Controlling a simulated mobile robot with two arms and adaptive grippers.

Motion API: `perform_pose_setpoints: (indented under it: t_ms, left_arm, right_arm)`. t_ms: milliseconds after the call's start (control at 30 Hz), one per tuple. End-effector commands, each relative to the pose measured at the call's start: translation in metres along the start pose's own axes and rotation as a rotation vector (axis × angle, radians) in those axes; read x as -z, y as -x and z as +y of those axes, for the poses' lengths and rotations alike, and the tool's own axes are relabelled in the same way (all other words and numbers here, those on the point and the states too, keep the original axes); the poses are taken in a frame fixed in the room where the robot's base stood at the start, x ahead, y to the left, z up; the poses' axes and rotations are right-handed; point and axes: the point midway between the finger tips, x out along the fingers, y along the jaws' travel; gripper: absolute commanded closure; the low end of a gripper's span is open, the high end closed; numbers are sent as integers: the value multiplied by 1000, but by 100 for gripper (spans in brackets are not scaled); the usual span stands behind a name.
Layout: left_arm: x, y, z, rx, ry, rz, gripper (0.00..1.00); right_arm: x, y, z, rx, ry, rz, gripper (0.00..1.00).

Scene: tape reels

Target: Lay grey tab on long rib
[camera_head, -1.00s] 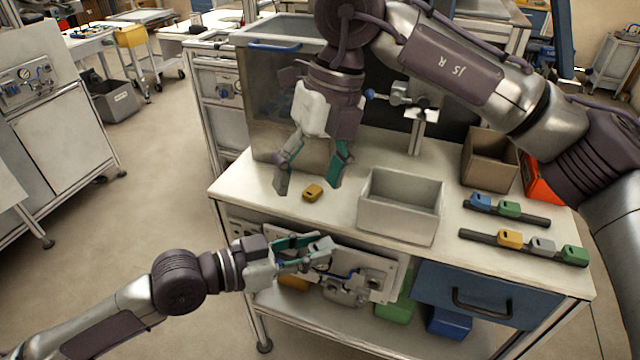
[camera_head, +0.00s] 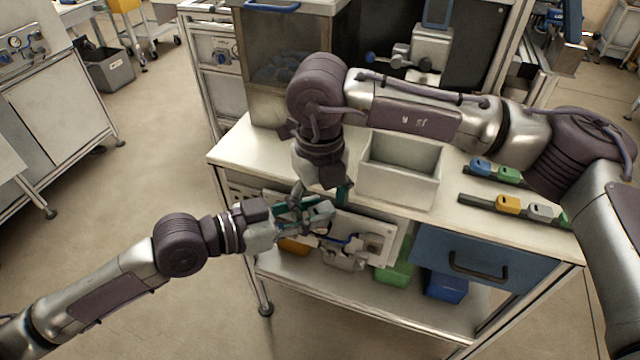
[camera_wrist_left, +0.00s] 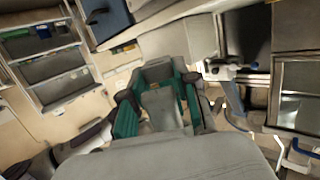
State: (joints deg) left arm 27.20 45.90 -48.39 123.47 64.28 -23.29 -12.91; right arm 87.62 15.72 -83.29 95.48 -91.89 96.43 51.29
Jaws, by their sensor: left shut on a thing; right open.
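My left gripper (camera_head: 308,215) is at the front edge of the bench and is shut on a grey tab (camera_head: 323,211). In the left wrist view the grey tab (camera_wrist_left: 160,106) shows between the teal finger pads. My right gripper (camera_head: 322,192) is open, pointing down just above and around the held tab; its fingers are partly hidden, and I cannot tell whether they touch the tab. The long rib (camera_head: 479,203) lies on the right of the bench, bearing a yellow tab (camera_head: 508,204), another grey tab (camera_head: 541,211) and a green tab, partly hidden by my right arm.
A short rib (camera_head: 472,175) with a blue tab (camera_head: 480,167) and a green tab (camera_head: 508,174) lies behind the long one. An open pale bin (camera_head: 397,188) stands between my grippers and the ribs. A clear-walled container (camera_head: 262,95) stands at the back left.

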Motion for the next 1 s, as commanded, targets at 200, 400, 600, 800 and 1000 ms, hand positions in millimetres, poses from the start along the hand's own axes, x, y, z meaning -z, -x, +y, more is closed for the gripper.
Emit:
perform_pose_setpoints:
  t_ms: [200, 400, 600, 800, 1000]
  left_arm:
    - [0, 0, 0, 0, 0, 0, 83]
    - [0, 0, 0, 0, 0, 0, 83]
    - [0, 0, 0, 0, 0, 0, 82]
    - [0, 0, 0, 0, 0, 1, 67]
    - [0, 0, 0, 0, 0, 1, 41]
  right_arm:
    - [0, -6, 0, 0, 1, 1, 25]
    - [0, -6, 0, 0, 1, 1, 32]
    - [0, -6, 0, -1, 1, 0, 65]
    - [0, -5, 1, -2, 2, 0, 88]
    - [0, -5, 1, -2, 2, 0, 88]
